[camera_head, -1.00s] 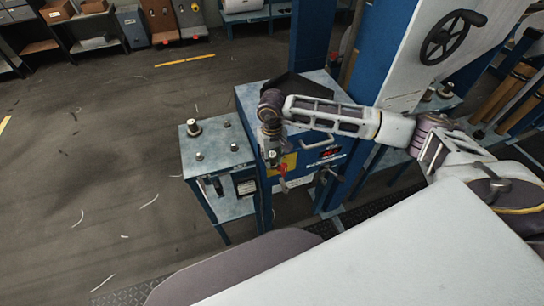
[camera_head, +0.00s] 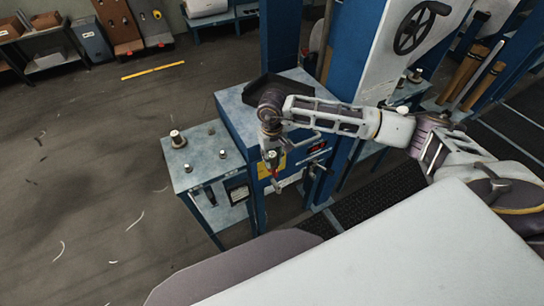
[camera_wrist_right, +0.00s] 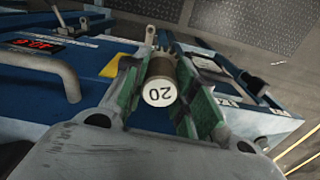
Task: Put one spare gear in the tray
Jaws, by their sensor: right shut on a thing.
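My right gripper (camera_head: 271,158) hangs in front of the blue machine's cabinet. In the right wrist view its green-lined fingers (camera_wrist_right: 160,75) are shut on a spare gear (camera_wrist_right: 159,92), a small brownish cylinder with a pale end marked 20. In the head view the held gear is too small to make out clearly. The black tray (camera_head: 290,83) lies on top of the blue cabinet, partly hidden behind my right forearm; the gripper is in front of it and lower. My left gripper is not in view.
A side table (camera_head: 203,158) left of the cabinet carries a larger metal part (camera_head: 177,139) and smaller posts. The cabinet front has a handle (camera_wrist_right: 50,72) and a red display (camera_wrist_right: 38,44). A blue column and a handwheel (camera_head: 420,27) stand behind. The floor at left is open.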

